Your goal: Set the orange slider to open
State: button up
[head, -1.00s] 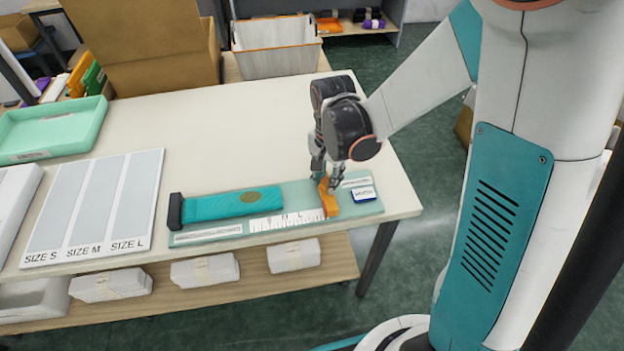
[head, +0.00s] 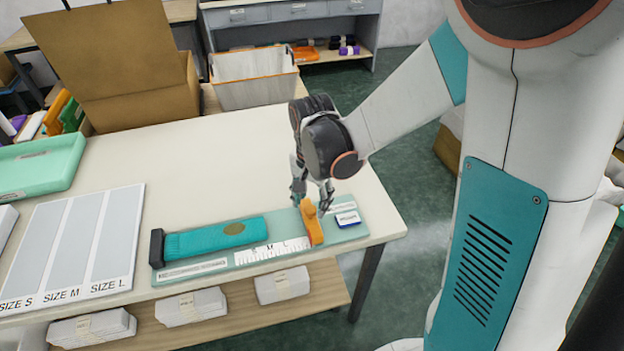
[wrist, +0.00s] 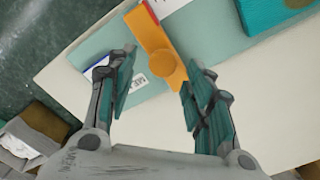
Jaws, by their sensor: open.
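The orange slider (head: 311,222) sits across the right part of a pale green measuring board (head: 275,240), beside the end of its white ruler strip (head: 270,251). A teal knitted piece (head: 210,238) lies on the board to the left, against a dark end block (head: 157,248). My gripper (head: 311,196) is above the slider's far end. In the wrist view, the slider (wrist: 158,52) lies between the two open fingers (wrist: 158,88), its rounded end nearest the palm. Neither finger clearly touches it.
A blue and white label (head: 347,219) is on the board right of the slider. A size chart (head: 70,245) and a green tray (head: 40,165) are to the left. A cardboard box (head: 120,70) and a white bin (head: 255,80) stand behind. The table behind the board is clear.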

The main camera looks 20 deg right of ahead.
aim_at(312, 209)
notch_tip(312, 209, up, 10)
dwell(0.4)
jog(key=shift+s, duration=0.1)
jog(key=s+d+r+n+t, duration=0.2)
jog(key=s+r+n+t, duration=0.1)
jog(key=s, duration=0.3)
jog(key=s+d+r+n+t, duration=0.1)
jog(key=s+r+n+t, duration=0.2)
jog(key=s+n, duration=0.3)
jog(key=shift+s+d+r+t, duration=0.25)
jog(key=shift+d+r+t, duration=0.1)
jog(key=shift+t, duration=0.25)
